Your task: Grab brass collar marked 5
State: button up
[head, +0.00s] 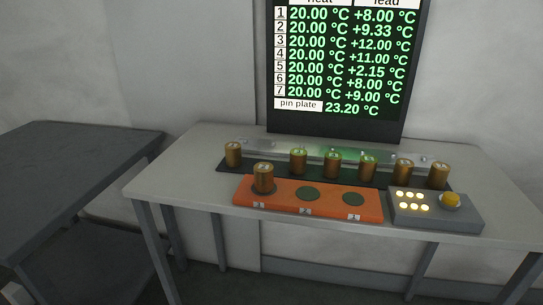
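Several brass collars stand upright on a dark strip (317,178) on the grey table. From left they include a leftmost collar (233,154), then collars at mid-left (298,161), middle (333,165), mid-right (367,168), right (403,172) and far right (439,176). Another brass collar (262,179) stands on the left round pad of the orange plate (284,207). Pale marks show on the collar tops, but they are too small to read, so I cannot tell which is marked 5. My gripper is not in view.
The orange plate's middle pad (308,194) and right pad (353,199) are bare. A grey box (433,213) with lit buttons and a yellow knob (450,200) stands at right. A display (340,60) rises behind. A dark table (70,165) is at left.

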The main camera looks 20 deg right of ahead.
aim_at(368, 165)
jog(key=k+l+u, duration=0.15)
jog(key=l, duration=0.25)
jog(key=k+l+u, duration=0.2)
jog(key=l, duration=0.15)
jog(key=k+l+u, duration=0.15)
jog(key=l, duration=0.2)
